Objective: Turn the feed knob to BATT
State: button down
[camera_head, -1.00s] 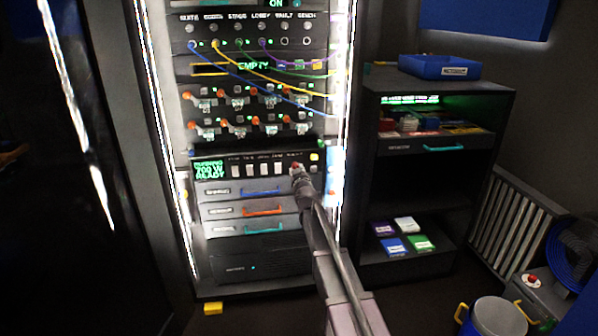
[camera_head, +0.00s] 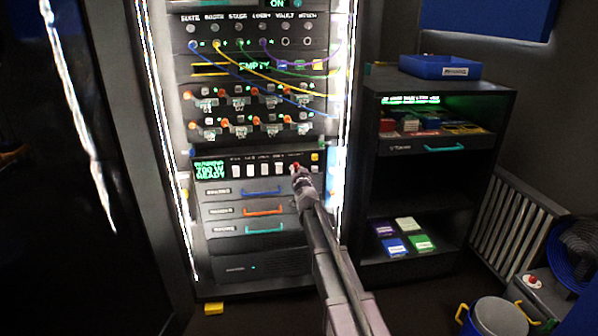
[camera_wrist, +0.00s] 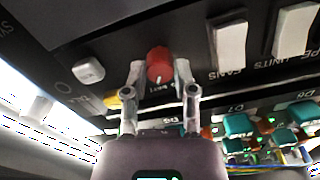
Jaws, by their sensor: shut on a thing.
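The feed knob is a red round knob (camera_wrist: 159,64) on the dark panel in the wrist view. It has a pale pointer mark, and a small label that seems to read BATT lies close to it. My gripper (camera_wrist: 158,76) has one finger on each side of the knob and is shut on it. In the head view my gripper (camera_head: 299,178) reaches the right part of the power panel (camera_head: 262,160), and a bit of red shows at its tip. The fingers hide part of the knob and its surrounding marks.
White rocker switches (camera_wrist: 231,45) stand beside the knob, and a white square button (camera_wrist: 88,71) is on its other side. Teal and red-lit parts (camera_wrist: 238,125) lie beyond the panel edge. Cables (camera_head: 290,92) hang across the upper rack. A dark shelf unit (camera_head: 436,185) stands right.

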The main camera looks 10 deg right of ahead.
dwell(0.3)
jog(key=shift+c, duration=2.1)
grip_release()
jog(key=shift+r, duration=0.1)
jog(key=shift+s, duration=0.1)
jog(key=s, duration=1.2)
